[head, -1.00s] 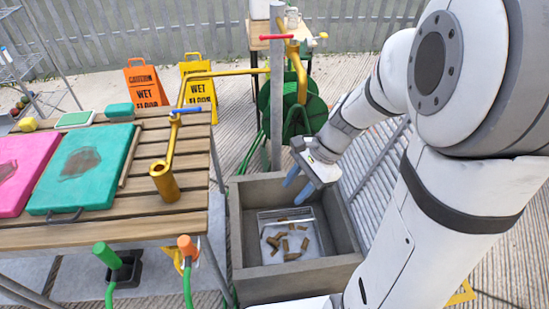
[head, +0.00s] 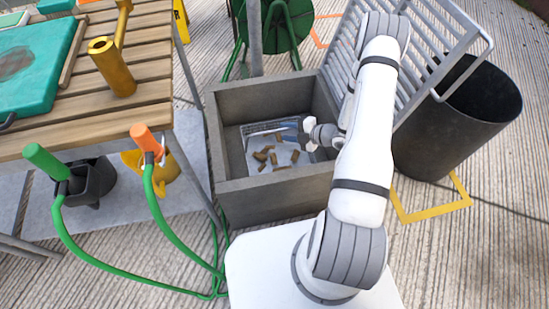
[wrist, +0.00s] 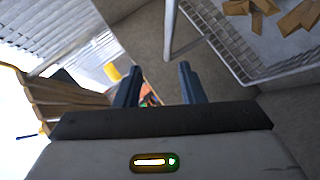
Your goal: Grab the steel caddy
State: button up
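The steel caddy (head: 262,127) is a shallow metal basket with mesh sides. It sits on the floor of a grey concrete basin (head: 224,185) and holds several brown pieces (head: 266,154). My gripper (head: 294,135) is down inside the basin, at the caddy's right side in the head view. In the wrist view, the caddy's wire rim and mesh side (wrist: 215,50) show at the upper right, with a thin bar rising from it. My two dark blue fingers (wrist: 160,84) are apart, with nothing held between them. The bar is ahead of the fingertips; I cannot tell its exact distance.
A slatted wooden table (head: 140,90) with a brass fitting (head: 112,66) stands left of the basin. Green hoses (head: 190,250) lie in front. A black bin (head: 460,115) and a metal rack (head: 440,50) stand on the right. The basin walls surround my gripper.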

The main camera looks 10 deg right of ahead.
aim_at(274, 131)
jog(key=shift+m, duration=0.4)
jog(key=w+a+f+b, duration=0.1)
jog(key=w+a+f, duration=0.1)
jog(key=w+a+f+b, duration=0.2)
jog(key=f, duration=0.1)
jog(key=shift+w, duration=0.2)
jog(key=shift+w+a, duration=0.25)
jog(key=shift+c, duration=0.4)
grip_shut()
jog(key=shift+r, duration=0.1)
dwell(0.3)
